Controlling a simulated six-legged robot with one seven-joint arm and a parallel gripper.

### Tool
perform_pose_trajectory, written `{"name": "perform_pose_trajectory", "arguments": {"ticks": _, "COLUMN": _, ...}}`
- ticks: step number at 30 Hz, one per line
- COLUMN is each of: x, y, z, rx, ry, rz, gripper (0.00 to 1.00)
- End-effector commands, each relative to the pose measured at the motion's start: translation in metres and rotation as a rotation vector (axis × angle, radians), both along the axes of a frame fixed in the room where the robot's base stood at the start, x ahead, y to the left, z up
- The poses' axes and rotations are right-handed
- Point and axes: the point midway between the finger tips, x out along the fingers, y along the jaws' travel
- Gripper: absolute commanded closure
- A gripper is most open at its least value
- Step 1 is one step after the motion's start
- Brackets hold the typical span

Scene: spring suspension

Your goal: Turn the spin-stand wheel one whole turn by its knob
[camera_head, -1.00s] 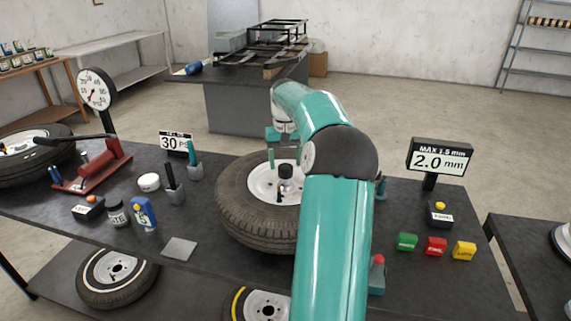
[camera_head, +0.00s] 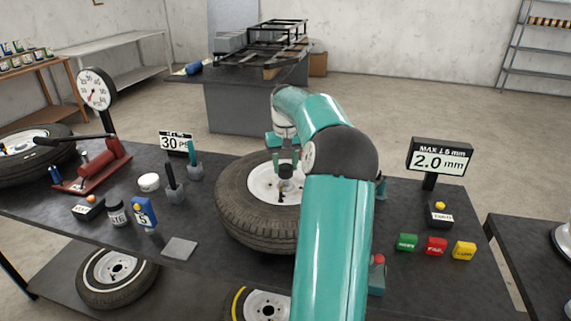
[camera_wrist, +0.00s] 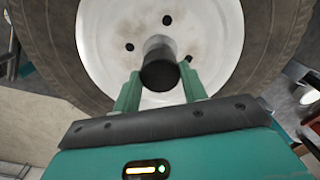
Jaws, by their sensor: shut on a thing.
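The spin-stand wheel (camera_head: 235,206) is a black tyre with a white rim, lying nearly flat on the dark workbench. A black cylindrical knob (camera_wrist: 158,66) stands up near the middle of the rim, with bolt holes around it. In the wrist view the knob is between the two green fingers of my gripper (camera_wrist: 160,88). In the head view my gripper (camera_head: 286,168) is over the rim, shut on the knob. My own arm hides the right side of the wheel.
A display (camera_head: 440,159) reading 2.0 mm stands at the right, with green, red and yellow blocks (camera_head: 436,246) before it. A red-topped box (camera_head: 377,274) is close to my arm. A grey pad (camera_head: 180,248), bottles and tools occupy the left.

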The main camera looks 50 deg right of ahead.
Motion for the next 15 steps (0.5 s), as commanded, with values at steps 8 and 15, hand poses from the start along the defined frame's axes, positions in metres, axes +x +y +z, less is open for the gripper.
{"name": "perform_pose_trajectory", "arguments": {"ticks": 8, "x": 0.0002, "y": 0.0001, "z": 0.0008, "rx": -0.001, "ry": 0.0, "rz": 0.247, "gripper": 0.98}}
{"name": "perform_pose_trajectory", "arguments": {"ticks": 15, "x": 0.0, "y": -0.0001, "z": 0.0008, "rx": -0.001, "ry": 0.0, "rz": 0.353, "gripper": 0.98}}
